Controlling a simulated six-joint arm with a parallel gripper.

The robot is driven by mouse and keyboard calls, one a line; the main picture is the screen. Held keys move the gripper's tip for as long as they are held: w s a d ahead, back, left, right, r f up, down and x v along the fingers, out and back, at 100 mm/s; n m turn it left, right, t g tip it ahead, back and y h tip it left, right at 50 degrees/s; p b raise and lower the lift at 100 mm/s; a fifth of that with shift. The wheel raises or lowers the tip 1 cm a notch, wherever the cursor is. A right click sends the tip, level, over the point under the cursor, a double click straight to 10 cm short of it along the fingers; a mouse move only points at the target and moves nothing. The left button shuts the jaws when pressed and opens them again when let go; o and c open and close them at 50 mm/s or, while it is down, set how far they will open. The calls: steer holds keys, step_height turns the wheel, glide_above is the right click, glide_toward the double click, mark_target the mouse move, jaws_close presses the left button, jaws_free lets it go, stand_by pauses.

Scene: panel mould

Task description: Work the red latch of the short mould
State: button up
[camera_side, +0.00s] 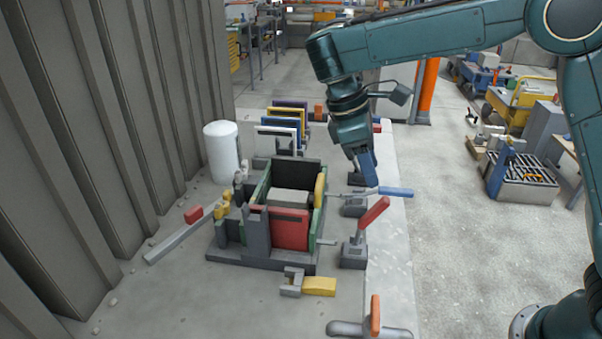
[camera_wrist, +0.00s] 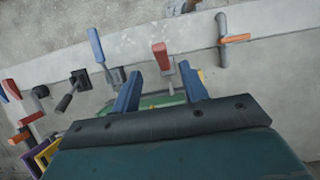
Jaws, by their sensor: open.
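The mould (camera_side: 257,232) has green side walls, a red front panel and a grey block inside. The red latch (camera_side: 374,212) stands to its right, its red handle tilted up to the right from a dark base. My gripper (camera_side: 368,180) is open, pointing down above and behind the red handle in the side view, close to a blue-handled latch (camera_side: 395,191). In the wrist view the blue fingers of my gripper (camera_wrist: 160,82) are spread, with the red latch (camera_wrist: 160,55) showing beyond the gap between them. Contact with either latch cannot be told.
A white cylinder (camera_side: 222,150) stands behind left of the mould, and upright panels (camera_side: 277,133) stand at the back. A yellow block (camera_side: 319,286) lies in front. An orange handle (camera_side: 375,315) stands near the front edge. A corrugated wall (camera_side: 85,110) closes the left side.

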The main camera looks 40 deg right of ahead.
steer(key=w+a+r+m+t+y, duration=0.2)
steer(key=w+a+r+t, duration=0.1)
steer(key=w, duration=0.5)
steer(key=w+a+r+m+t+y, duration=0.2)
steer(key=w+a+t, duration=0.3)
steer(key=w, duration=0.4)
steer(key=shift+r+m+t+y, duration=0.3)
steer(key=shift+r+m+t, duration=0.4)
steer(key=shift+r+m, duration=0.15)
stand_by(0.4)
